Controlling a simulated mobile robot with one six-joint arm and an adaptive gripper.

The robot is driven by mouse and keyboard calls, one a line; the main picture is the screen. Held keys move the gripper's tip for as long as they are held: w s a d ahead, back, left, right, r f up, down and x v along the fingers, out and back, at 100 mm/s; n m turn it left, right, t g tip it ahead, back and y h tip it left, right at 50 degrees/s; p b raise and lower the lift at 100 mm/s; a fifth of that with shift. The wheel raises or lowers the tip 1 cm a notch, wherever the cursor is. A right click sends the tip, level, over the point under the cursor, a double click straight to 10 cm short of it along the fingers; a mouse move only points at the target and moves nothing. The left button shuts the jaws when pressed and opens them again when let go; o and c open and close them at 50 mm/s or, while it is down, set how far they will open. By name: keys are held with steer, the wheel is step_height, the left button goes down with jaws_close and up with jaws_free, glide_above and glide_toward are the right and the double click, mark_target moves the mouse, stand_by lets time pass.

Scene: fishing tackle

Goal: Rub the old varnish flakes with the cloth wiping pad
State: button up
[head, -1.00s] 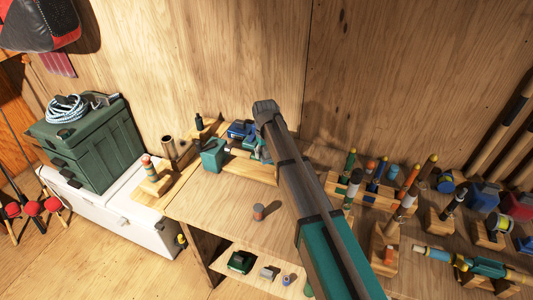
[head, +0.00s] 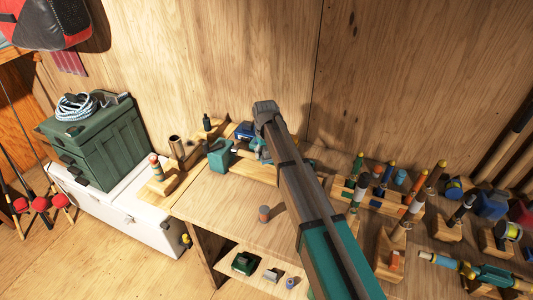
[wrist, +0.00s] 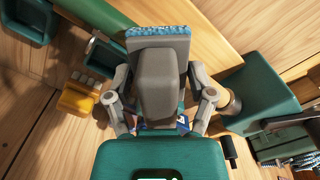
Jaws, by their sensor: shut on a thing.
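My gripper (wrist: 158,98) shows in the wrist view, its two grey fingers closed on either side of a grey block-shaped handle. The handle belongs to the wiping pad (wrist: 159,45), a grey plate with a blue, speckled cloth face along its far edge. The pad appears held clear of the wooden surface, though its exact gap cannot be told. In the head view my arm crosses the workbench (head: 235,205) and hides the gripper and pad. I cannot make out the old varnish flakes in either view.
A green tackle box (head: 105,145) sits on a white cooler (head: 130,215) at left. Rod racks and reels crowd the right. The wrist view shows a yellow block (wrist: 75,100) and a teal box (wrist: 245,95).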

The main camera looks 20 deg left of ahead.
steer(key=shift+d, duration=0.15)
steer(key=shift+s+d+f, duration=0.15)
steer(key=shift+d, duration=1.2)
steer(key=shift+d, duration=0.15)
